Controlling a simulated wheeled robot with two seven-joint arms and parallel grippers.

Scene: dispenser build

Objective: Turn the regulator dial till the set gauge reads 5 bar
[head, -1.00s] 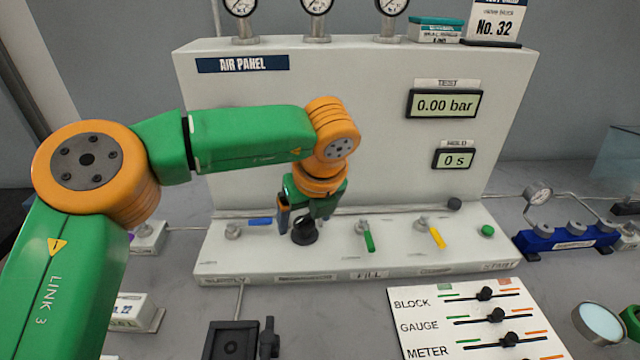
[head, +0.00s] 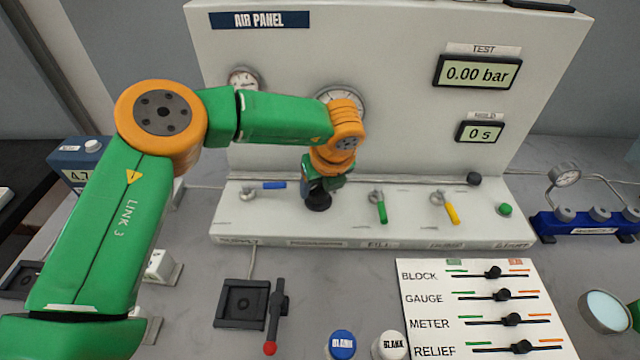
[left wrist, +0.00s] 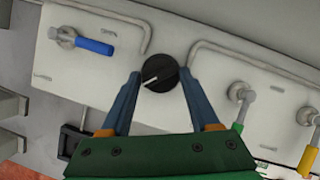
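The black regulator dial (head: 318,202) sits on the sloped front ledge of the air panel, with a white pointer line on its face in the left wrist view (left wrist: 160,73). My left gripper (head: 320,188) is over the dial. In the left wrist view its two blue fingers (left wrist: 161,82) are apart, one on each side of the dial, with a slight gap showing. A round gauge (head: 354,98) behind the dial is partly hidden by my arm. Its reading cannot be told. My right gripper is not in view.
On the ledge are a blue lever (head: 272,185) left of the dial, green (head: 381,208) and yellow (head: 450,210) levers and a green button (head: 505,209) to the right. Another gauge (head: 243,79) is on the panel. The test display (head: 478,72) reads 0.00 bar.

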